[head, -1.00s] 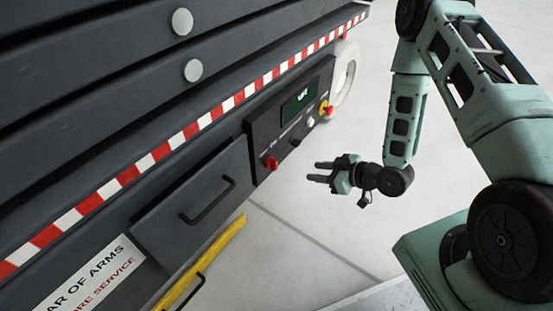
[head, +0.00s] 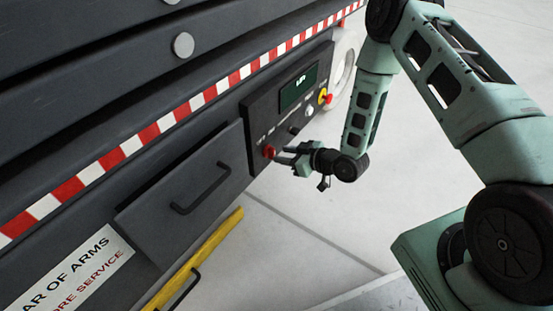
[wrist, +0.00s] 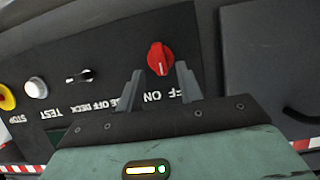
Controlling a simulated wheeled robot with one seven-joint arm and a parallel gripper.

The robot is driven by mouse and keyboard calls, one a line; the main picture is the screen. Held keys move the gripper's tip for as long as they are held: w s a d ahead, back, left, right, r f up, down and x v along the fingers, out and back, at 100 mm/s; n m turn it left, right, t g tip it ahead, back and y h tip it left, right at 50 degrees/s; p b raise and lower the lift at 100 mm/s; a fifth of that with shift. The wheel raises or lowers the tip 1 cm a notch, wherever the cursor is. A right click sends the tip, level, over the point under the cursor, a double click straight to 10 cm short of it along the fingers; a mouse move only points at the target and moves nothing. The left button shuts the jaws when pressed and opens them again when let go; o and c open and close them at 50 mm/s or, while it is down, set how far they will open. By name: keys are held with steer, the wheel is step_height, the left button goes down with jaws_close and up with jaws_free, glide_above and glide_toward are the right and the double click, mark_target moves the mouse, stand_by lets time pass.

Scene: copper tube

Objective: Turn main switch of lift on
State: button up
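The lift's main switch is a red rotary knob (head: 269,151) at the lower left end of the dark control panel (head: 262,104). In the wrist view the red knob (wrist: 160,58) stands just beyond my fingertips, with "OFF" and "ON" lettering, seen upside down, partly behind the fingers. My gripper (head: 284,154) is close to the panel at the knob. In the wrist view my gripper (wrist: 158,75) is open, its two fingers on either side of the knob's line. I cannot tell whether the fingers touch it.
A drawer with a black handle (head: 202,190) is left of the panel. The floor (head: 300,230) is clear.

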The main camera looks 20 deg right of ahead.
mark_target(275, 153)
steer(key=shift+b+x, duration=0.6)
steer(key=shift+x, duration=1.3)
jaws_close()
